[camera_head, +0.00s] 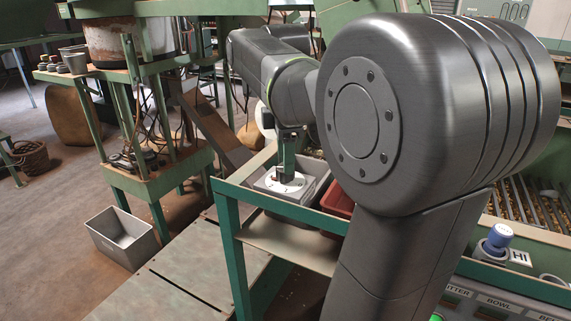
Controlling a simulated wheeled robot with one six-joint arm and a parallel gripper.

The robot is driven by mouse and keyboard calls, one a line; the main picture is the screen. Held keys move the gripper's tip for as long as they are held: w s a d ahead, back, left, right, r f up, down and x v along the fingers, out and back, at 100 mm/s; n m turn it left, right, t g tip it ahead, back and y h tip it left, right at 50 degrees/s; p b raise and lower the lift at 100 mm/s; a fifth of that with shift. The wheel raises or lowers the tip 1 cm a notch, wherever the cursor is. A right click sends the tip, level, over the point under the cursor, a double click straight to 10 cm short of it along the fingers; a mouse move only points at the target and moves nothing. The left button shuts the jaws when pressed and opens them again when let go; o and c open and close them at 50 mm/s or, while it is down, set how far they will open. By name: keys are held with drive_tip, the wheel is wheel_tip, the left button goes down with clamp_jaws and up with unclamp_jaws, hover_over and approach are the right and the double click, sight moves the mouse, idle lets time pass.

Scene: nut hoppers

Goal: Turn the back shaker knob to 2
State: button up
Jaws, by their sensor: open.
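A white dial plate (268,187) with dark marks, one looking like a 2, sits on a grey box-like housing near the middle of the view. A dark upright part stands over the plate's centre; I cannot tell how much of it is knob and how much is gripper. My gripper (289,150) hangs down right above the dial, small and dark, with its jaws open. Whether the fingers straddle or touch the knob is not clear. The knob's pointer is too small to read. My large dark arm links cover the right middle of the view.
A green-framed stand (228,225) surrounds the dial area, with a red bin (337,200) beside it. A blue-topped knob (499,236) by a HI label is at the right, above a labelled panel (500,303). A grey bin (122,238) stands on the floor at left.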

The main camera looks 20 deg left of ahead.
drive_tip(key=shift+f, duration=1.35)
drive_tip(key=c, duration=1)
drive_tip(key=shift+r+n+p, duration=0.15)
drive_tip(key=shift+n+p, duration=0.15)
drive_tip(key=shift+p, duration=0.05)
drive_tip(key=n+p, duration=0.2)
drive_tip(key=shift+n, duration=0.4)
drive_tip(key=shift+n+p, duration=0.8)
drive_tip(key=shift+n, duration=1)
